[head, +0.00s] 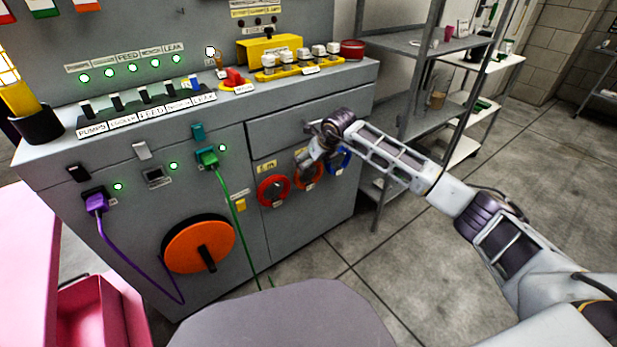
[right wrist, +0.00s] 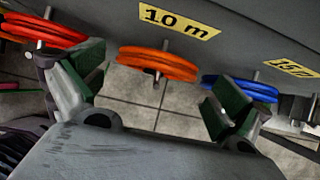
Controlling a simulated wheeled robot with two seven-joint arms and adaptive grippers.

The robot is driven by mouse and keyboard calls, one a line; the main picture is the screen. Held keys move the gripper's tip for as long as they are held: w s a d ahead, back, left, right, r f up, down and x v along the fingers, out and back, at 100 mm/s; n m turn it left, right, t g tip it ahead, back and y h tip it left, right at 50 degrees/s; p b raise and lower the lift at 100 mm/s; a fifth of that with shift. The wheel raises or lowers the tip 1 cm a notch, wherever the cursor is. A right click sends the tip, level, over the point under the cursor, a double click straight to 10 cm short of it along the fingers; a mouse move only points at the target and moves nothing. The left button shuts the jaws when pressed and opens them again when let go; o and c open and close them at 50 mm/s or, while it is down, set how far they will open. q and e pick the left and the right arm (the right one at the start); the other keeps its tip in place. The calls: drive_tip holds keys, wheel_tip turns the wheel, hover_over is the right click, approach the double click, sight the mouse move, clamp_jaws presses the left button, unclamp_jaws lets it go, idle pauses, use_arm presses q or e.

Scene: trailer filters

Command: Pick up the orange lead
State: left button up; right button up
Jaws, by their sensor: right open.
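The orange lead (right wrist: 158,63) is a coil hanging on a peg under a yellow "10 m" label in the right wrist view. In the head view the orange lead (head: 309,178) is partly hidden behind my right gripper (head: 312,158). That gripper is open. In the right wrist view its two green-padded fingers (right wrist: 155,88) stand apart on either side of the orange coil, with nothing held between them. The coil lies a little beyond the fingertips in that picture; whether it touches them I cannot tell. My left gripper is not in view.
A red coil (head: 273,191) hangs left of the orange one and a blue coil (head: 342,160) right of it, close to the fingers. They hang on the grey cabinet (head: 290,240). A metal shelf rack (head: 420,125) stands right. A green cable (head: 236,215) hangs at left.

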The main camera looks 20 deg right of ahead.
drive_tip(key=shift+b+x, duration=0.5)
drive_tip(key=shift+x, duration=0.75)
drive_tip(key=shift+w+f, duration=0.15)
drive_tip(key=shift+f, duration=0.1)
drive_tip(key=c, duration=1.4)
drive_tip(key=shift+c, duration=0.3)
